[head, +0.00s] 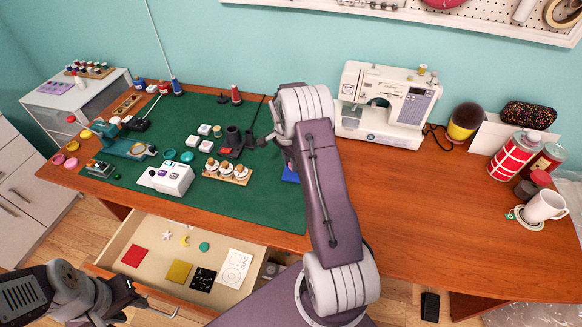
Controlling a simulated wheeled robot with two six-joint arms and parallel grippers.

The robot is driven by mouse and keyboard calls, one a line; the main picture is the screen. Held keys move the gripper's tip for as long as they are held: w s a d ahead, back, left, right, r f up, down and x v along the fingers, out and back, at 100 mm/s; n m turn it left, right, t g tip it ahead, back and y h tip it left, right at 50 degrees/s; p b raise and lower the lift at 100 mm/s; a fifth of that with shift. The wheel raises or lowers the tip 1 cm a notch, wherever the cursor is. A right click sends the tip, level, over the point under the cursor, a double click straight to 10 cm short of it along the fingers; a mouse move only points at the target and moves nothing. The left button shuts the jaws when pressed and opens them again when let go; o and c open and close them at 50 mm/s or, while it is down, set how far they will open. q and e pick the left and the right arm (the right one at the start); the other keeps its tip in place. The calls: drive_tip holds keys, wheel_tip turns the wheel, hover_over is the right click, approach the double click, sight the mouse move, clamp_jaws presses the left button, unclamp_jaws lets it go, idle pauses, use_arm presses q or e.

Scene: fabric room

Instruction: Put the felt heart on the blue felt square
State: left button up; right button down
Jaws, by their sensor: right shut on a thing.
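The blue felt square (290,174) lies on the green mat, and only its left part shows beside my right arm. My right gripper (270,138) is over the mat, just above and left of the blue square, mostly hidden by its own wrist. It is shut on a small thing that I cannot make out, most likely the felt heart. The heart shows nowhere else. My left gripper (138,298) is low at the bottom left, close to the handle (164,311) of the open drawer. I cannot tell whether its jaws are open or touch the handle.
The open drawer (120,238) holds red, yellow and black squares, a white star, a yellow moon and a green disc. The mat (265,210) carries spools, small boxes and a rack of jars (228,173). A sewing machine (388,105) stands at the back.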

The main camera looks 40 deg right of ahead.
drive_tip(key=shift+f, duration=1.35)
drive_tip(key=shift+f, duration=0.1)
drive_tip(key=c, duration=1.1)
unclamp_jaws()
drive_tip(key=shift+f, duration=0.1)
drive_tip(key=shift+c, duration=0.2)
wheel_tip(320, 180, up, 12)
drive_tip(key=a, duration=0.2)
drive_tip(key=s+a+n+t+y, duration=0.1)
drive_tip(key=s+a+n, duration=1.6)
drive_tip(key=s+a, duration=0.1)
drive_tip(key=shift+s+a+f+y+p, duration=0.2)
drive_tip(key=shift+s+a+y+p, duration=0.15)
drive_tip(key=shift+a, duration=0.2)
